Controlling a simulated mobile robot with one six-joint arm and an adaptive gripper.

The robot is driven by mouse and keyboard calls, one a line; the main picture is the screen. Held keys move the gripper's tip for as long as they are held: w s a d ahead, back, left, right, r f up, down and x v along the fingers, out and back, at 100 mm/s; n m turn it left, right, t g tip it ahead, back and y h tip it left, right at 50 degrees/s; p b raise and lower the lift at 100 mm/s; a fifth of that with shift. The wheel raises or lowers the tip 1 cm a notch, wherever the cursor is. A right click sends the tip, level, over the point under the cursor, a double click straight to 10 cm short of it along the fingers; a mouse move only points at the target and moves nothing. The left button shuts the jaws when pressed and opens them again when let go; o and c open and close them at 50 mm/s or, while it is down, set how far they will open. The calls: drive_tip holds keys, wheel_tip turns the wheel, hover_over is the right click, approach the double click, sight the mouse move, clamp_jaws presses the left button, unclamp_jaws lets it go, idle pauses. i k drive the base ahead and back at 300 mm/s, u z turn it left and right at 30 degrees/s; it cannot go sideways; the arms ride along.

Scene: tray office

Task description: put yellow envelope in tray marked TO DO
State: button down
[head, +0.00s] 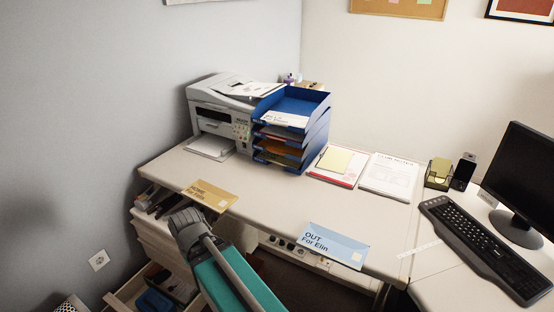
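A mustard-yellow envelope (213,195) printed "HOME For Felix" lies at the front left edge of the desk, its print facing up. A stack of blue letter trays (318,127) stands at the back of the desk beside the printer. The trays' small labels are too small to read. The top tray holds white paper, and lower ones hold papers, one of them orange-brown. My gripper (186,224) is just in front of the yellow envelope, near the desk's front edge. Its fingers are not clear, so I cannot tell whether it touches the envelope.
A light-blue envelope (332,244) marked "OUT For Elin" lies at the front edge. A printer (219,118) stands left of the trays. A red-edged pad (333,178) and a printed sheet (389,175) lie to their right. Open drawers (128,292) are below left. The desk's middle is clear.

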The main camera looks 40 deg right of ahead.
sight(282, 157)
drive_tip(key=z, duration=0.05)
drive_tip(key=k, duration=0.5)
drive_tip(key=z, duration=1.7)
drive_tip(key=i, duration=0.2)
drive_tip(key=u, duration=0.25)
